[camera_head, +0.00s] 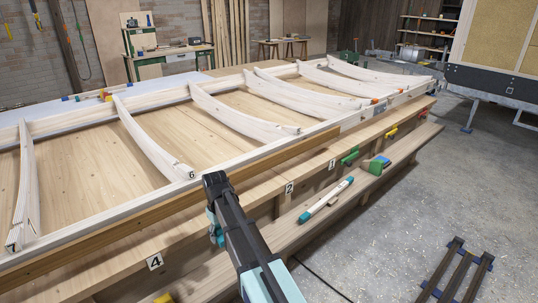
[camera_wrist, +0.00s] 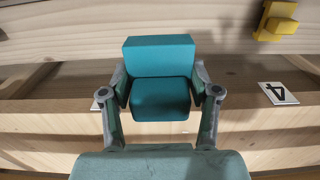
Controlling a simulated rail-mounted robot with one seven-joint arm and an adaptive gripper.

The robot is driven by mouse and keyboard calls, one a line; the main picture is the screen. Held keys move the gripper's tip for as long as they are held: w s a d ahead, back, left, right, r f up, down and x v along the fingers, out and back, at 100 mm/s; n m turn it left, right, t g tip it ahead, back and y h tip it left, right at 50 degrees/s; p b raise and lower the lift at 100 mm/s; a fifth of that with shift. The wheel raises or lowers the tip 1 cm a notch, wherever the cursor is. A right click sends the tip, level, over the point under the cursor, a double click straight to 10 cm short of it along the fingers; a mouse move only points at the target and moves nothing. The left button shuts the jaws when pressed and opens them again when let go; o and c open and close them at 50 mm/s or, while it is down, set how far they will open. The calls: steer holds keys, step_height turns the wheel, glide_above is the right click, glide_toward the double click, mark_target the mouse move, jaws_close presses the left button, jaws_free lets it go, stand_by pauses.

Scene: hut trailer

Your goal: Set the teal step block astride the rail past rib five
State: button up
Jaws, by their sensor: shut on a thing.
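The teal step block (camera_wrist: 160,88) is between the two fingers of my gripper (camera_wrist: 159,98) in the wrist view, with its stepped face toward the camera. My gripper is shut on it. In the head view my gripper (camera_head: 214,232) is over the bench's front side, just outside the front rail (camera_head: 250,158) and near the end of the rib marked 6 (camera_head: 165,155). The block is mostly hidden there behind my arm. The rib to the right of 6 (camera_head: 235,118) meets the front rail further back. I cannot tell whether the block touches any wood.
A lower shelf holds a white-and-teal tube (camera_head: 326,198) and a green-and-blue block (camera_head: 377,164). A green clamp (camera_head: 349,156) sits on the bench edge.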

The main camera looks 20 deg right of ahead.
steer(key=r+p, duration=0.1)
steer(key=p, duration=0.1)
steer(key=r+p, duration=0.1)
steer(key=p, duration=0.1)
steer(key=shift+s+r, duration=0.35)
steer(key=shift+r, duration=0.05)
steer(key=r+p, duration=0.1)
steer(key=p, duration=0.3)
steer(key=shift+s+r, duration=0.15)
steer(key=r+p, duration=0.1)
steer(key=p, duration=0.3)
steer(key=shift+p, duration=0.3)
steer(key=shift+f+p, duration=0.1)
steer(key=shift+p, duration=0.3)
steer(key=shift+f, duration=0.1)
